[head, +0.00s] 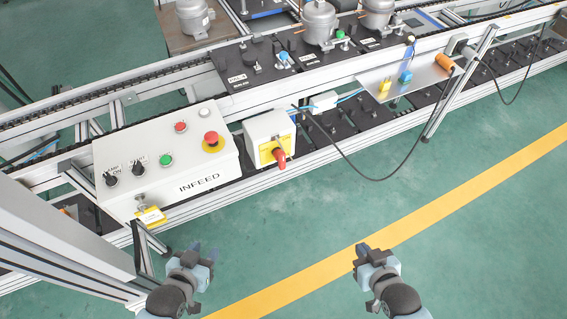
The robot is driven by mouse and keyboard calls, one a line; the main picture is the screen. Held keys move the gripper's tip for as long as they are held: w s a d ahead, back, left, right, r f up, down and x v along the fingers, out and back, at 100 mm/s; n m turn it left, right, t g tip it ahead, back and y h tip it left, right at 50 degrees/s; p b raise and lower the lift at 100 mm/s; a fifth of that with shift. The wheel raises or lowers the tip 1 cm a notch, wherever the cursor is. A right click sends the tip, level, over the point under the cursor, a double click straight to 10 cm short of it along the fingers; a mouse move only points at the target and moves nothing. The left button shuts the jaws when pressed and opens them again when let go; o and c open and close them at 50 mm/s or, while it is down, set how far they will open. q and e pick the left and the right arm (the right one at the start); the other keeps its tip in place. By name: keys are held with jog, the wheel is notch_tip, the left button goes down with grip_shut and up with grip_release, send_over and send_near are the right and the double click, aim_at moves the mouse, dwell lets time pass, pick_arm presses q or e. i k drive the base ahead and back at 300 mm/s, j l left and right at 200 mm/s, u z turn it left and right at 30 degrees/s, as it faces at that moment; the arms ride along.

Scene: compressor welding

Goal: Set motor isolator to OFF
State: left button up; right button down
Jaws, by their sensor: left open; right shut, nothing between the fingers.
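The motor isolator (260,128) is a small white box to the right of the INFEED panel. Its front has a yellow plate with a red rotary handle (279,158). The handle points down toward me; its ON/OFF marking is too small to read. My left gripper (203,253) is open and empty, below and left of the isolator, over the floor. My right gripper (362,253) is shut and empty, below and right of the isolator. Both are apart from it.
The INFEED panel (150,182) carries black selector knobs, red and green buttons and a red emergency stop (212,139). A conveyor (140,98) with compressors (319,24) runs behind. A dark cable (350,165) hangs right of the isolator. The green floor in front is clear.

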aim_at(279, 155)
jog(key=i+l+u, duration=0.1)
jog(key=l, duration=0.5)
jog(key=i+l+u, duration=0.1)
jog(key=l, duration=0.5)
jog(key=i+l+u, duration=0.1)
jog(key=l, duration=0.55)
jog(key=i+l+u, duration=0.1)
jog(key=l, duration=0.55)
jog(key=i, duration=0.1)
